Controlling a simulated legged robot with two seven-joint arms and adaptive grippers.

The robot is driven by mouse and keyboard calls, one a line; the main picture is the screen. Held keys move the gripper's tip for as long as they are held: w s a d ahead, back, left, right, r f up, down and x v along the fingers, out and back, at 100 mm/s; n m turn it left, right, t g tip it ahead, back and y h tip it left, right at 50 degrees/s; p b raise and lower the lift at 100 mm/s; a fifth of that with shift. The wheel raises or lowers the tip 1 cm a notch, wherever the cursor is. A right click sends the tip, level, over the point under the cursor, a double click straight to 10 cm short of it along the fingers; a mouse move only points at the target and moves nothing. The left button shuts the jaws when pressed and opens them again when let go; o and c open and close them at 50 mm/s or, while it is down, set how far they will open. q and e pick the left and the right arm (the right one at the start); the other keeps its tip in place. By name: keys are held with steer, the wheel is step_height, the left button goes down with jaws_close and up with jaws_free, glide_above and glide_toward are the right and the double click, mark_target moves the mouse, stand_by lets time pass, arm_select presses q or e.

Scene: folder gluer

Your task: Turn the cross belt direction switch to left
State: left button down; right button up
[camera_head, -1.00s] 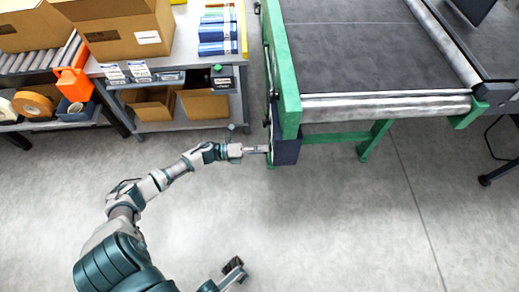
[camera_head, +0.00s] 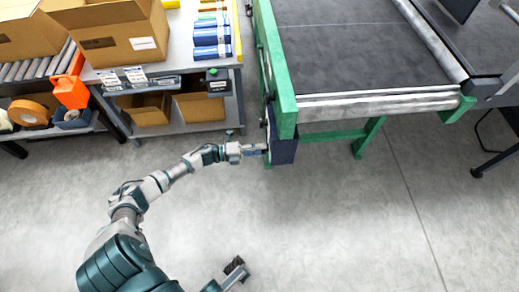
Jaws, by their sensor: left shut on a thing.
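A dark blue control box (camera_head: 284,150) hangs at the near end of the green conveyor frame, below its left corner. My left gripper (camera_head: 262,149) reaches the box's left face and is shut there. The cross belt direction switch is too small and covered by the fingers to make out, so which way it points cannot be told. My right gripper (camera_head: 236,267) is low in the picture over the floor, away from the box. Its dark fingers are too small to tell open from shut.
The cross belt conveyor (camera_head: 360,45) with its metal end roller fills the upper right. A packing bench (camera_head: 215,68) with cardboard boxes (camera_head: 110,32) and blue packs stands at upper left. The grey floor in front is clear.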

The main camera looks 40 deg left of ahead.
arm_select(q)
steer(key=shift+a, duration=0.2)
steer(key=c, duration=1)
jaws_free()
steer(key=shift+f, duration=0.1)
steer(key=shift+o, duration=0.8)
steer(key=v, duration=1.2)
steer(key=shift+w+a+f, duration=0.1)
steer(key=shift+f, duration=0.1)
